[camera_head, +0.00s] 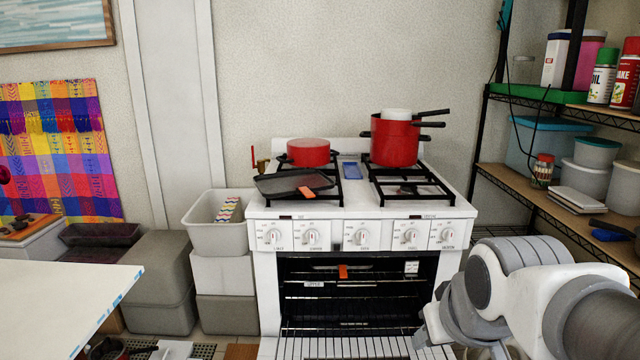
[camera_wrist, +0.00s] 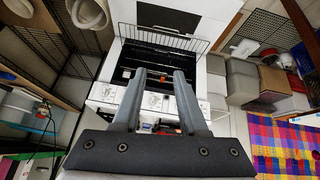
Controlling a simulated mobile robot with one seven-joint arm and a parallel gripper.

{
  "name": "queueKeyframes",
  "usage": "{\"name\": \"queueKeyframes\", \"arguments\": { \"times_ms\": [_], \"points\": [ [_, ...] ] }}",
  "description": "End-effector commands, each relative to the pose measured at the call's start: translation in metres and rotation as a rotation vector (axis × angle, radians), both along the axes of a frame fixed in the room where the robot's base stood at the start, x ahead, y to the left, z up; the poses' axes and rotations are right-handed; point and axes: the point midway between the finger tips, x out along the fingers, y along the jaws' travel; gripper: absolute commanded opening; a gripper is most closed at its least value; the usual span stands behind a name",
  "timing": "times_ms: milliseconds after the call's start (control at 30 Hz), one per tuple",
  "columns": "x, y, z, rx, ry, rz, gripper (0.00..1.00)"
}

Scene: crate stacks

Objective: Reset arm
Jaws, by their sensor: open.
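My gripper (camera_wrist: 160,76) shows in the wrist view with its two grey fingers apart and nothing between them. The white stove (camera_wrist: 103,93) lies beyond the fingers, partly hidden by them. In the head view my arm (camera_head: 535,290) reaches in from the lower right, in front of the stove's right side and the shelf. I cannot make out the fingertips clearly there.
The stove (camera_head: 262,262) carries red pots (camera_head: 394,142) and a dark pan (camera_head: 292,183); its oven cavity shows racks. Crates (camera_head: 222,272) stand left of it, the topmost holding a patterned item. A loaded shelf (camera_head: 540,184) stands right. A white tabletop (camera_head: 60,300) is lower left.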

Motion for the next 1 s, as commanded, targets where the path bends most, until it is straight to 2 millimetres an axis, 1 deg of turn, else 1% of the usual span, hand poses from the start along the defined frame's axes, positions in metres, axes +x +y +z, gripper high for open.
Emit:
{"name": "queueKeyframes", "arguments": {
  "times_ms": [33, 233, 300, 467, 700, 833, 900, 1000],
  "points": [
    [-0.017, 0.004, 0.001, 0.017, 0.009, -0.014, 0.42],
    [-0.073, 0.017, -0.006, 0.082, 0.074, -0.072, 0.42],
    [-0.073, 0.017, 0.018, 0.083, 0.081, -0.075, 0.42],
    [-0.072, 0.016, 0.052, 0.083, 0.081, -0.074, 0.42],
    [-0.072, 0.016, 0.112, 0.082, 0.080, -0.073, 0.42],
    [-0.072, 0.016, 0.134, 0.082, 0.080, -0.073, 0.42],
    [-0.072, 0.016, 0.141, 0.082, 0.080, -0.072, 0.42],
    [-0.072, 0.016, 0.145, 0.082, 0.080, -0.072, 0.42]
  ]
}}
